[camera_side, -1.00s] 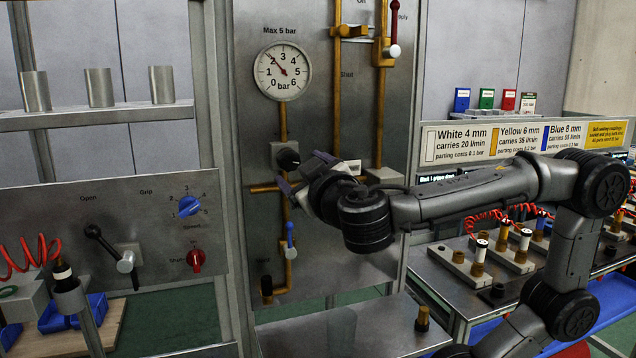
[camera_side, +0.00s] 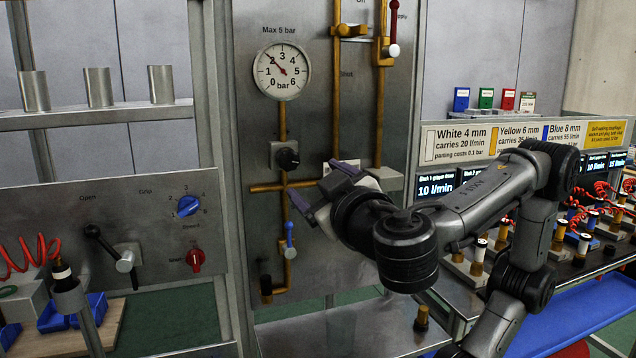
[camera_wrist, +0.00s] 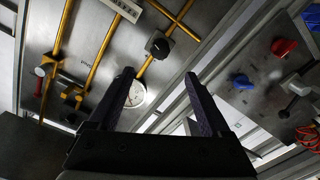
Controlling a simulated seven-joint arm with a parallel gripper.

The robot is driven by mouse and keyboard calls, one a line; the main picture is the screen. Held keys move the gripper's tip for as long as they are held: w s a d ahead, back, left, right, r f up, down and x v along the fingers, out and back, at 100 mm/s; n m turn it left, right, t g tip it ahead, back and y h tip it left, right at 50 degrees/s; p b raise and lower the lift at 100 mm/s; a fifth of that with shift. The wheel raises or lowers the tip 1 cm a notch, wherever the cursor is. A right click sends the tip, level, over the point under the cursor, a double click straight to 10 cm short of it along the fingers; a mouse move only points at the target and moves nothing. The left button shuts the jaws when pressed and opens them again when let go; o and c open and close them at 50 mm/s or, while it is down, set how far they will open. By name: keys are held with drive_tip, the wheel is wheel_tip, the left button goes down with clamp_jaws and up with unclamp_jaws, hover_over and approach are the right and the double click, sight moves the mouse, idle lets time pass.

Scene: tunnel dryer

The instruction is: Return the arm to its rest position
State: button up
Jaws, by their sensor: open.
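My gripper (camera_side: 322,184) is open and empty in the side view, in front of the upright metal panel (camera_side: 345,120). It is apart from the black regulator knob (camera_side: 288,159), to its right and nearer the camera. In the wrist view my gripper (camera_wrist: 158,90) shows two dark fingers spread wide with nothing between them. The black knob (camera_wrist: 160,47) lies beyond and above the fingertips there.
A pressure gauge (camera_side: 282,71) and brass pipes with a blue-handled valve (camera_side: 290,235) are on the panel. A left panel carries a blue knob (camera_side: 188,206) and red knob (camera_side: 195,260). At right, a bench with couplings and red hoses stands behind my arm. A metal shelf (camera_side: 345,330) lies below.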

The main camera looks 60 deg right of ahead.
idle(0.4)
drive_tip(key=s+d+m+g+h, duration=0.25)
drive_tip(key=d+m+g, duration=0.2)
drive_tip(key=d, duration=0.35)
drive_tip(key=s+d+f+g+y, duration=0.4)
drive_tip(key=s+d+f+g, duration=0.15)
drive_tip(key=f, duration=0.35)
drive_tip(key=s+a+f+n+y, duration=0.3)
drive_tip(key=s+a+f+y, duration=0.15)
drive_tip(key=f, duration=0.45)
drive_tip(key=w+a+f+n+t+y, duration=0.1)
drive_tip(key=w+a+n+y, duration=0.1)
drive_tip(key=a, duration=0.3)
drive_tip(key=w+a+f+n+t+y, duration=0.1)
drive_tip(key=w+a+f+n+y, duration=0.1)
drive_tip(key=a+y, duration=0.2)
drive_tip(key=shift+w+a+t, duration=0.3)
drive_tip(key=shift+a+t, duration=0.1)
drive_tip(key=shift+a, duration=0.05)
